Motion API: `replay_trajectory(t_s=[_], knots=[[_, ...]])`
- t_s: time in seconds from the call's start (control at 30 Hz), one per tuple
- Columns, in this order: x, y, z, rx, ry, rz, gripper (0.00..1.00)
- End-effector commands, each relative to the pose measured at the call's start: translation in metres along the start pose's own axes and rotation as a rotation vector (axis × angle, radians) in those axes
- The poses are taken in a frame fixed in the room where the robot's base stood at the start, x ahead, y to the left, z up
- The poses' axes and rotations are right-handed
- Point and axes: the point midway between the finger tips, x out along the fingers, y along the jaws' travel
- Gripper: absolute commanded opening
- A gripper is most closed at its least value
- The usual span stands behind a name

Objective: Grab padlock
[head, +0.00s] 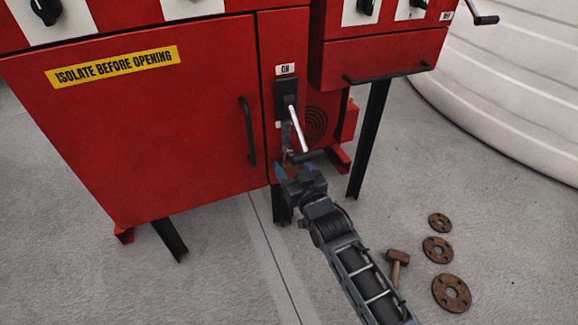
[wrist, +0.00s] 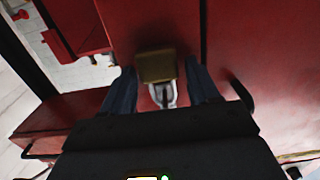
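The padlock has a brass body (wrist: 157,66) and a pale metal shackle, seen in the wrist view between my two fingers. Dark gaps show between its sides and the fingers, so my gripper (wrist: 162,88) is open around it and not clamped on it. In the head view my gripper (head: 294,168) is at the red cabinet's front, below the switch with the pale lever (head: 297,128). There the padlock is mostly hidden by the gripper, with only a small brassy patch showing. What the shackle hangs from is hard to make out.
The red cabinet (head: 180,120) has a black door handle (head: 248,132) left of my gripper. A black support leg (head: 369,140) stands close on the right. A hammer (head: 397,265) and rusty flanges (head: 452,293) lie on the grey floor. A white ribbed tank (head: 510,80) is at right.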

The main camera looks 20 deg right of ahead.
Motion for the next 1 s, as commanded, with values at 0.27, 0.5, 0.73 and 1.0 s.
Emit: replay_trajectory(t_s=[0.27, 0.5, 0.73, 1.0], knots=[[0.0, 0.0, 0.0, 0.0, 0.0, 0.0, 0.33], [0.0, 0.0, 0.0, 0.0, 0.0, 0.0, 0.1], [0.0, 0.0, -0.001, 0.0, 0.001, 0.0, 0.08], [-0.001, 0.001, -0.018, 0.0, 0.003, 0.002, 0.08]])
